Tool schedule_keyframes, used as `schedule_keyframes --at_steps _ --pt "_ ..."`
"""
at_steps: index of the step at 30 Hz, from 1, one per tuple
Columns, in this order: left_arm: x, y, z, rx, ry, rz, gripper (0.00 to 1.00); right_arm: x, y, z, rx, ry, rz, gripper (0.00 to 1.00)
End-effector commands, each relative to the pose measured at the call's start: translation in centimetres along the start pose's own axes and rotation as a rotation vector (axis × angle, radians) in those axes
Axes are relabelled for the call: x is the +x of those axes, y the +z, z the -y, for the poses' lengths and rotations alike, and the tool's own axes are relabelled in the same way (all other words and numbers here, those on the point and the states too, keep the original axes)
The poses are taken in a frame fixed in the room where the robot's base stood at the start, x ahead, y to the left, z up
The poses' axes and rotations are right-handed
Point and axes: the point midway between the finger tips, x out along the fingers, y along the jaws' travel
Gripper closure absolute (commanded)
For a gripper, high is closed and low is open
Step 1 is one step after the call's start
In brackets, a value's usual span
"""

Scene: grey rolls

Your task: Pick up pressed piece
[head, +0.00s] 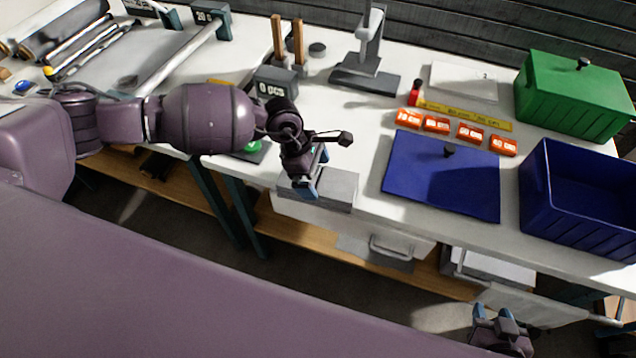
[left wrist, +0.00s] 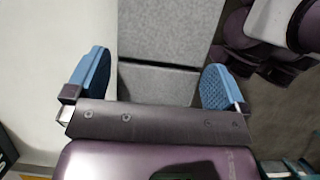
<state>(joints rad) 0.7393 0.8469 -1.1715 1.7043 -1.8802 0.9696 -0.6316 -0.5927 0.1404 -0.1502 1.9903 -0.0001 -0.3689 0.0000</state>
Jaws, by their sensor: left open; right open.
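A grey block (head: 338,188) lies at the front edge of the white table in the head view; it looks like the pressed piece, but I cannot tell for sure. My left gripper (head: 317,172) is open over its left part and hides some of it. In the left wrist view, the open left gripper (left wrist: 155,79) has its blue fingers on either side of grey flat surfaces (left wrist: 168,30), with a dark seam across them. I cannot tell whether the fingers touch them. My right gripper (head: 502,325) is low at the bottom right, open, away from the table.
A grey press-like stand (head: 368,75) is at the back. A blue mat or lid (head: 425,180), several orange tags (head: 437,124), a blue bin (head: 585,205) and a green box (head: 570,95) are to the right. Drawers (head: 385,250) sit below the table edge.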

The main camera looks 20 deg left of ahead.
Motion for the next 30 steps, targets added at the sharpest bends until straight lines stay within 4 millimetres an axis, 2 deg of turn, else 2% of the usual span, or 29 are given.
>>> schedule_keyframes --at_steps 7,17,21,24,30 --pt "3.2 0.1 0.1 -0.002 -0.001 0.000 0.00 -0.1 -0.4 0.0 0.000 0.000 -0.006 0.57" --pt "3.7 0.1 0.1 -0.001 -0.001 0.000 0.00 -0.5 0.6 -0.1 0.002 0.003 0.012 0.57" --pt "3.7 0.1 0.1 -0.001 -0.001 0.000 0.21 -0.6 1.0 -0.1 0.001 0.003 0.021 0.57" --pt "3.7 0.1 0.1 -0.001 -0.001 0.000 0.34 -0.6 1.0 -0.1 0.000 0.003 0.022 0.57" --pt "3.6 0.1 0.1 -0.001 0.000 0.001 0.34 -0.4 0.7 -0.1 -0.001 0.002 0.016 0.57"
